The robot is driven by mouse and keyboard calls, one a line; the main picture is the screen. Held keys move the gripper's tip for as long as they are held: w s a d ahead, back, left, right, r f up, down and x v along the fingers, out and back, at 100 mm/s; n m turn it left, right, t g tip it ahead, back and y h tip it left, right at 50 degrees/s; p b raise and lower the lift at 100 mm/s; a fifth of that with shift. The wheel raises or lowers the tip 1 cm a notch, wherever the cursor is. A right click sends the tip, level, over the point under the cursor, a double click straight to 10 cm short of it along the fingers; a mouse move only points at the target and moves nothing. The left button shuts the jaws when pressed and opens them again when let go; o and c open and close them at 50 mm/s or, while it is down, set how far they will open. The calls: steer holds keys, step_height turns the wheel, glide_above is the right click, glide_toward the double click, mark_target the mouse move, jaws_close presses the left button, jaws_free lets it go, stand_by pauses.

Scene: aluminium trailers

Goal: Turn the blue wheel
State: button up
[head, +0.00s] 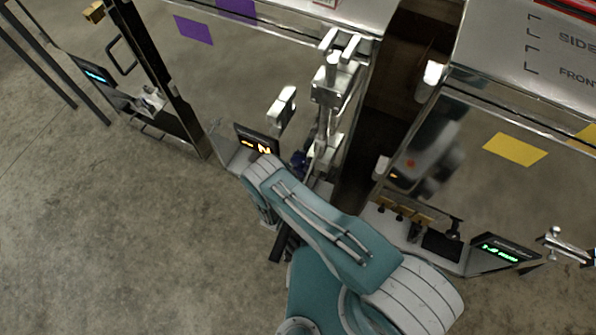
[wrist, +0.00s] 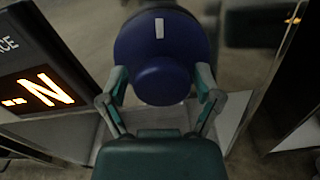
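The blue wheel (wrist: 160,45) is a dark blue disc with a short white mark near its top and a rounder blue part (wrist: 163,82) below in the wrist view. My gripper (wrist: 162,78) has one finger on each side of this lower part. The fingers are spread and very close to its sides; firm contact is not clear. In the head view only a small dark blue bit of the wheel (head: 299,161) shows beyond the end of my teal arm, which hides my gripper.
A display with an orange N (wrist: 43,90) stands close on the left of my gripper; it also shows in the head view (head: 257,140). Metal latch parts (head: 330,85) rise behind the wheel. A dark gap separates two aluminium trailers. Concrete floor (head: 120,240) is clear at left.

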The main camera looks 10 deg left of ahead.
steer(key=shift+s, duration=0.1)
stand_by(0.3)
steer(key=v, duration=1.2)
steer(key=shift+f, duration=0.1)
